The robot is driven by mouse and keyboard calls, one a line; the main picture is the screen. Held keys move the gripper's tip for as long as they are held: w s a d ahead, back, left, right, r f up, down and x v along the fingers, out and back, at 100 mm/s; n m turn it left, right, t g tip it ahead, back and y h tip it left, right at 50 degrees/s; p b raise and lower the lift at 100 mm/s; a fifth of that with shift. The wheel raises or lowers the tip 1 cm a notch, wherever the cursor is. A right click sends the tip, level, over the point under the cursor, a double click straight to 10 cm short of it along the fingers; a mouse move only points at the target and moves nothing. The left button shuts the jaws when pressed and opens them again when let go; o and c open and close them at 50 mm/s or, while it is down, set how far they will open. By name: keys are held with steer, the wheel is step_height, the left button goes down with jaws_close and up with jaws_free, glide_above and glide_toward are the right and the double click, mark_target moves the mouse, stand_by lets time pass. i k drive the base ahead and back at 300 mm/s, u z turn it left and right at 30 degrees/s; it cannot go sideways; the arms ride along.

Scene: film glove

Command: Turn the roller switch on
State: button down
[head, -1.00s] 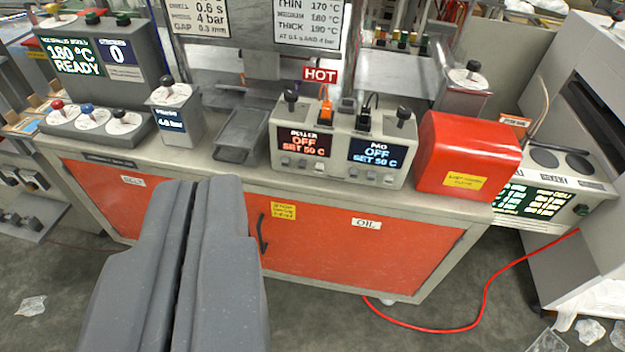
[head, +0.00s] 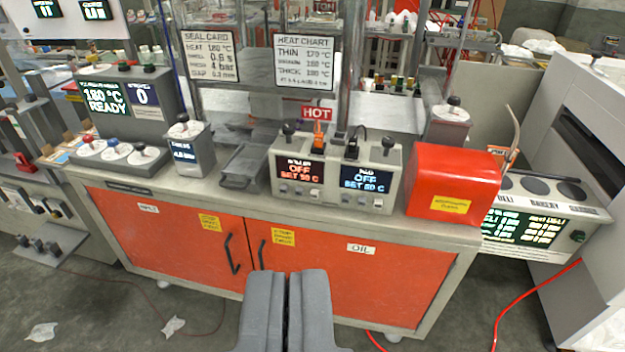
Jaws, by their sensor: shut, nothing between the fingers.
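The grey control box (head: 334,203) stands on the bench top, right of centre. Its left display (head: 299,177), labelled ROLLER, reads OFF, SET 50 C in red. Its right display (head: 366,179), labelled PAD, reads OFF, SET 50 C in blue. A black toggle lever (head: 289,131) rises above the roller side, and another lever (head: 388,145) above the pad side. Orange and black plugs sit between them. Small buttons line the front below the displays. My gripper (head: 287,275) is shut and empty, low in front of the cabinet doors, apart from the box.
A red box (head: 453,183) stands close to the right of the control box. A grey tray (head: 244,166) lies to its left. The orange-doored cabinet (head: 365,285) has black handles. A red hose (head: 520,300) runs over the floor at right.

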mark_target(288, 130)
steer(key=i, duration=1)
